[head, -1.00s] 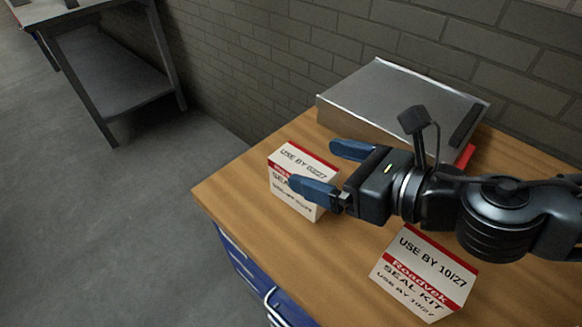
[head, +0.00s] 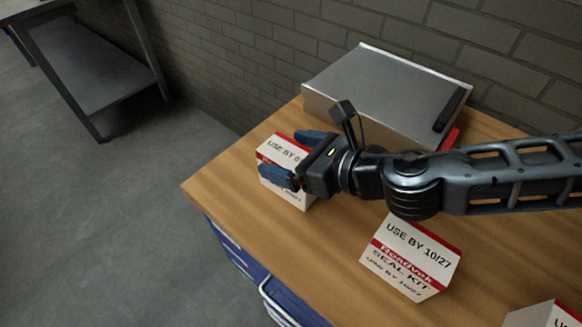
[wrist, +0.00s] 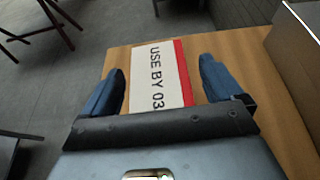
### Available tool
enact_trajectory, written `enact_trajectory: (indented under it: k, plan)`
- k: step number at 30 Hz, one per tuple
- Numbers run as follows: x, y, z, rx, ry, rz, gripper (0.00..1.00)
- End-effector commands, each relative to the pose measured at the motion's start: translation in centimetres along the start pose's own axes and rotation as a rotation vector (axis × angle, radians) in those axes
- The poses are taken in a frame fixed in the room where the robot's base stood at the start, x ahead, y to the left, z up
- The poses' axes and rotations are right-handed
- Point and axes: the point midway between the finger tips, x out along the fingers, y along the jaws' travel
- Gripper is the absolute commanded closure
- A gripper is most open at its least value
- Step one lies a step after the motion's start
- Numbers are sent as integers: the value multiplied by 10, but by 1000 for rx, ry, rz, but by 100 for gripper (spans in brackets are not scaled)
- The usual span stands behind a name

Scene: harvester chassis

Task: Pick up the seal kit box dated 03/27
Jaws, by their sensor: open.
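A white and red seal kit box (head: 284,148) stands at the far left end of the wooden bench top. In the wrist view this box (wrist: 158,70) reads "USE BY 03", with the rest of the date hidden behind my gripper's body. My gripper (head: 290,155) is open with blue fingers, one on each side of the box. In the wrist view the fingers of my gripper (wrist: 160,80) flank the box with a gap on both sides. Another seal kit box (head: 410,257), marked "USE BY 10/27", stands nearer on the bench.
A grey metal case (head: 385,95) lies behind my arm, by the brick wall, with a red item (head: 449,139) partly hidden beside it. Part of another white box (head: 543,314) shows at the bottom right. Blue drawers (head: 235,258) are below the bench top (head: 325,250).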

Motion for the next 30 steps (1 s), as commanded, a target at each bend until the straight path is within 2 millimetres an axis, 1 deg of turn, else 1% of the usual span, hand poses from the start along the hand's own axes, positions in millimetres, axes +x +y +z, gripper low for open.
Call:
enact_trajectory:
  k: [4, 21, 24, 30]
  plan:
    - [0, 0, 0, 0, 0, 0, 6]
    - [0, 0, 0, 0, 0, 1, 61]
    - [0, 0, 1, 0, -1, 1, 69]
    - [0, 0, 1, 0, -1, 1, 70]
